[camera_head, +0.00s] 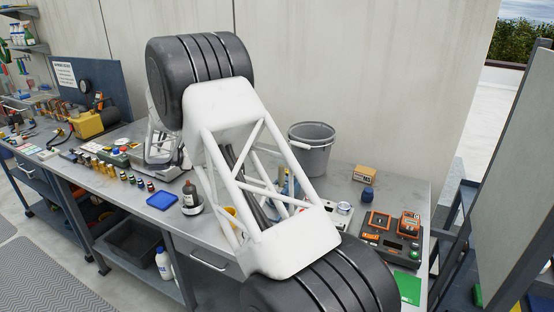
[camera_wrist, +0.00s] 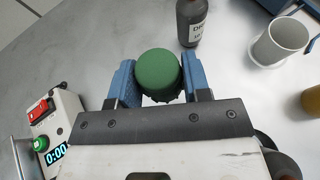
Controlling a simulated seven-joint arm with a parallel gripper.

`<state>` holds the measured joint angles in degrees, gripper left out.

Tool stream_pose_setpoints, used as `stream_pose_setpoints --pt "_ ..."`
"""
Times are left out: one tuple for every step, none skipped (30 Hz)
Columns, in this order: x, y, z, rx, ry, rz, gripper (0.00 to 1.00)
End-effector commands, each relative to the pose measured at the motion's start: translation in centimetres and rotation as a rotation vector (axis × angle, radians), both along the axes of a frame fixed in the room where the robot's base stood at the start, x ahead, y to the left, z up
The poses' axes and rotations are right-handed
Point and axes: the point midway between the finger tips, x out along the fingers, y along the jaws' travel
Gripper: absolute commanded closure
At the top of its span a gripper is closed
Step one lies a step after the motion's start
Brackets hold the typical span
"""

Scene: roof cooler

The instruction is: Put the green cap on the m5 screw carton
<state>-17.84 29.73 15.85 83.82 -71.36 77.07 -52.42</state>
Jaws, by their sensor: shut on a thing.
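My gripper (camera_wrist: 158,68) is shut on the green cap (camera_wrist: 158,76) in the wrist view, with one blue finger on each side of it. The cap is round, with a smooth top facing the camera. The table below it looks grey and bare. In the head view my own arm hides most of the gripper area, and I cannot make out the cap there. The m5 screw carton (camera_head: 364,174) is a small tan box with a printed label. It stands at the back right of the bench, apart from my gripper. It does not show in the wrist view.
A grey bucket (camera_head: 311,150) stands left of the carton. A dark blue object (camera_head: 367,195) sits in front of it, with an orange-and-black tool set (camera_head: 392,240) nearer.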

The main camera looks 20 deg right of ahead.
Motion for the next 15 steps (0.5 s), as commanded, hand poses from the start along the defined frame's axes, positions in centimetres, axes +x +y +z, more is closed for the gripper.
stream_pose_setpoints --pt "0.0 0.0 0.0 0.0 0.0 0.0 0.79" --pt "0.0 0.0 0.0 0.0 0.0 0.0 0.79" --pt "0.0 0.0 0.1 0.0 0.0 0.0 0.79" --pt "0.0 0.0 0.2 0.0 0.0 0.0 0.79" --pt "0.0 0.0 0.3 0.0 -0.001 0.0 0.79" --pt "0.0 0.0 0.5 0.0 -0.001 0.0 0.79" --pt "0.0 0.0 0.8 0.0 -0.001 0.0 0.79" --pt "0.0 0.0 1.1 0.001 -0.002 -0.001 0.79" --pt "0.0 0.0 1.6 0.001 -0.002 0.0 0.79" --pt "0.0 0.0 2.0 0.001 -0.003 0.0 0.79" --pt "0.0 0.0 2.5 0.001 -0.003 0.0 0.79" --pt "0.0 0.0 3.3 0.001 -0.003 0.0 0.79" --pt "0.0 0.0 3.8 0.001 -0.003 0.0 0.79" --pt "0.0 0.0 4.4 0.001 -0.004 -0.001 0.79" --pt "0.0 0.0 5.3 0.001 -0.005 -0.001 0.79"
